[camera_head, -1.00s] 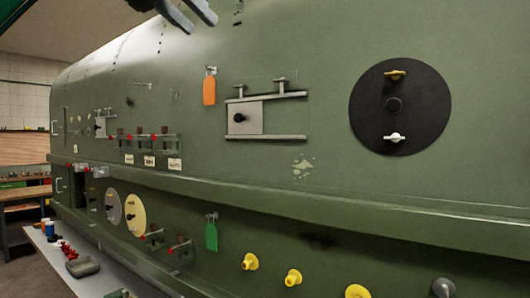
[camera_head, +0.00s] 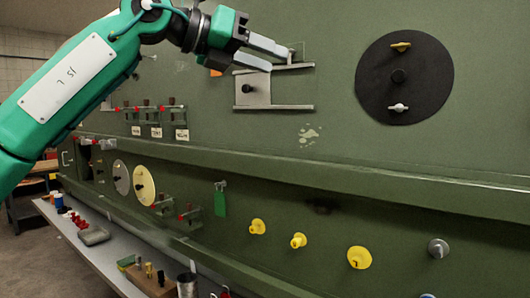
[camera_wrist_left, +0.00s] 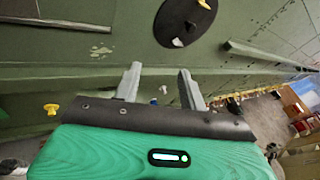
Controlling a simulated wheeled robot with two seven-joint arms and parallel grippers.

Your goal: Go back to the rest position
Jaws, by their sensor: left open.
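My left gripper (camera_head: 268,54) is in front of the upper green fuselage panel, over the top of the grey sliding plate (camera_head: 253,90) in its rails. Its two grey fingers are apart with nothing between them; they also show open in the left wrist view (camera_wrist_left: 160,84). My green left arm reaches in from the left and hides part of the panel, including most of the orange tag (camera_head: 216,73). I cannot tell whether the fingers touch the plate's rail. My right gripper is in neither view.
A black disc (camera_head: 428,85) with a yellow and a white knob is right of the gripper. Yellow knobs (camera_head: 298,240) and a green tag (camera_head: 220,199) sit below the ledge (camera_head: 340,175). A grey shelf (camera_head: 110,258) holds a tray, bottles and a wooden block.

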